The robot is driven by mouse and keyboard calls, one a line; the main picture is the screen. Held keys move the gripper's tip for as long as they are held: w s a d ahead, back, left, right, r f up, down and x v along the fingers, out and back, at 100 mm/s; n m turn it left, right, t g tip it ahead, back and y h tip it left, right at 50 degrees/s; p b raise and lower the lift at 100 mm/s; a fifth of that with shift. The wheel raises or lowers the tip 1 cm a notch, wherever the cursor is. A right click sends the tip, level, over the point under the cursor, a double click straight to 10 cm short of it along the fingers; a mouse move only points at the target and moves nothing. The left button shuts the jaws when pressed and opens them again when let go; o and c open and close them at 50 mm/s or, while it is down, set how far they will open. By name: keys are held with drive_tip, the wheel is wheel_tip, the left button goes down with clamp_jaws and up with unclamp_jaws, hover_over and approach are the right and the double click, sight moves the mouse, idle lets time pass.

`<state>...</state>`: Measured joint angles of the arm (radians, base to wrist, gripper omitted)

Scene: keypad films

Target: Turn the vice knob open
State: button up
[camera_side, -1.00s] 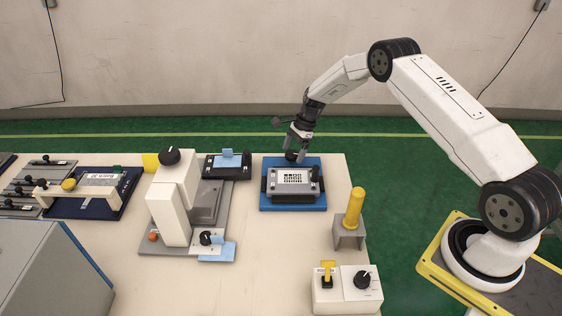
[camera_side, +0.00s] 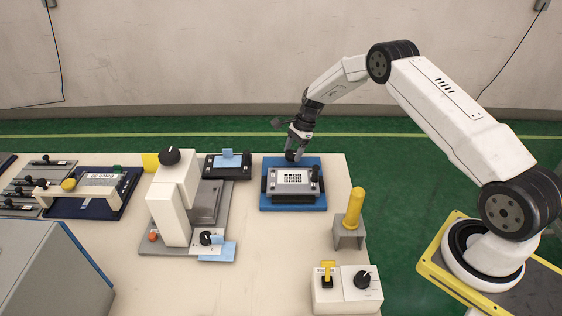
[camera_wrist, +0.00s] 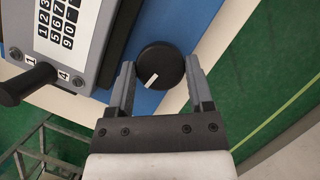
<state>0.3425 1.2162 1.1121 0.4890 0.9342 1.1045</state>
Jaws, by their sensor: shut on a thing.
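The vice knob (camera_wrist: 161,66) is a round black knob with a white pointer line, between my fingertips in the wrist view. In the side view it is mostly hidden by my gripper (camera_side: 293,153), at the back edge of the blue vice base (camera_side: 314,204). In the wrist view my gripper (camera_wrist: 160,72) is shut on the knob, one grey finger on each side. A grey keypad plate (camera_side: 293,181) with a white printed face sits in the vice, and it also shows at the upper left of the wrist view (camera_wrist: 98,40).
A black upright handle (camera_side: 315,173) stands at the keypad plate's right. A white press (camera_side: 170,205) stands to the left, with a dark tray (camera_side: 228,168) behind it. A yellow-handled tool (camera_side: 355,208) in a grey stand and a white switch box (camera_side: 346,291) are at front right.

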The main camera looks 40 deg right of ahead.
drive_tip(key=n+g, duration=0.1)
drive_tip(key=n, duration=0.3)
drive_tip(key=shift+w+n+g, duration=0.1)
drive_tip(key=shift+n+g, duration=0.3)
drive_tip(key=n+g, duration=0.1)
drive_tip(key=n, duration=0.1)
drive_tip(key=n+h, duration=0.1)
drive_tip(key=n, duration=0.2)
drive_tip(key=shift+w+n+g, duration=0.1)
drive_tip(key=shift+n+g, duration=0.2)
drive_tip(key=shift+g, duration=0.1)
drive_tip(key=n, duration=0.2)
drive_tip(key=n+g+h, duration=0.1)
drive_tip(key=n, duration=0.2)
drive_tip(key=shift+a+h, duration=0.2)
drive_tip(key=shift+h, duration=0.1)
drive_tip(key=n+h, duration=0.1)
drive_tip(key=n, duration=0.3)
drive_tip(key=shift+n+g+h, duration=0.3)
drive_tip(key=shift+g+h, duration=0.1)
drive_tip(key=o, duration=1.3)
drive_tip(key=shift+c, duration=0.2)
drive_tip(key=shift+w+r, duration=0.15)
